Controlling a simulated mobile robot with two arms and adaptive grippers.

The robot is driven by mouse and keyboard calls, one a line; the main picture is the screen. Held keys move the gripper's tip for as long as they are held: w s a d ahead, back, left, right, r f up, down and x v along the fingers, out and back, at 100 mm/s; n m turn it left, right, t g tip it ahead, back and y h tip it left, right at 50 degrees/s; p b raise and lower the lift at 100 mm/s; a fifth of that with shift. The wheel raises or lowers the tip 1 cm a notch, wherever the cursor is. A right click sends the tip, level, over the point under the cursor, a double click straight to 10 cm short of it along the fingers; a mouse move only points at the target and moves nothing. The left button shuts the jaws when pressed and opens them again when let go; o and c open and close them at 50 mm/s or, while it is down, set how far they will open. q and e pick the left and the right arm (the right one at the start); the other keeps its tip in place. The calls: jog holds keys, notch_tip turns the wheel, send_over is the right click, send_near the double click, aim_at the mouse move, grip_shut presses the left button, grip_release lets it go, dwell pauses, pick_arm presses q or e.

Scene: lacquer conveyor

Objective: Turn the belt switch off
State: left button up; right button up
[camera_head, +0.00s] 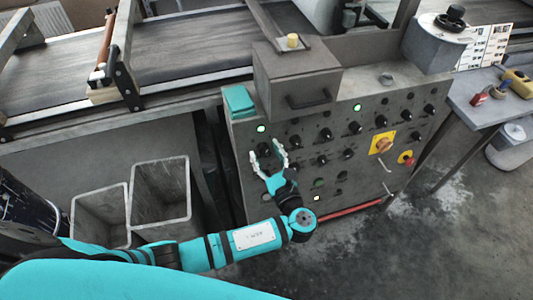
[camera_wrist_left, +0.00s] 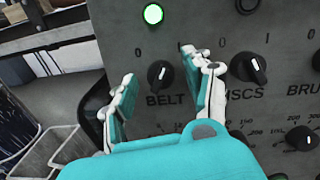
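The belt switch (camera_wrist_left: 160,74) is a black rotary knob on the grey control panel (camera_head: 235,170), with "BELT" printed below it. Its white pointer leans slightly up and to the right, toward the 1 mark and away from the 0. A green lamp (camera_wrist_left: 153,14) above it is lit; the same lamp shows in the head view (camera_head: 261,128). My left gripper (camera_head: 267,154) is open in front of the panel. In the left wrist view its fingers (camera_wrist_left: 165,88) stand apart on either side of the switch, seemingly not touching it. My right gripper is out of view.
The "DISCS" knob (camera_wrist_left: 248,68) is close to the right finger. More knobs, a yellow-backed switch (camera_head: 382,143) and a red button (camera_head: 406,158) lie further right. Two grey bins (camera_head: 160,190) stand below the conveyor (camera_head: 180,50). A teal box (camera_head: 239,101) sits at the panel's upper left.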

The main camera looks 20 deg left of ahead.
pick_arm(q)
grip_shut()
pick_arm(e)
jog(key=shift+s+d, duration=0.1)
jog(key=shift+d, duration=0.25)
pick_arm(q)
jog(key=shift+n, duration=0.4)
jog(key=n, duration=0.3)
jog(key=n+g, duration=0.1)
jog(key=n, duration=0.2)
jog(key=shift+g+y+b, duration=0.3)
jog(key=shift+b, duration=0.05)
jog(key=n+g+b, duration=0.1)
jog(key=n, duration=0.5)
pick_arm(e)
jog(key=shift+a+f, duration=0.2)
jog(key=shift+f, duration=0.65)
pick_arm(q)
grip_release()
jog(key=shift+r, duration=0.1)
jog(key=shift+o, duration=0.3)
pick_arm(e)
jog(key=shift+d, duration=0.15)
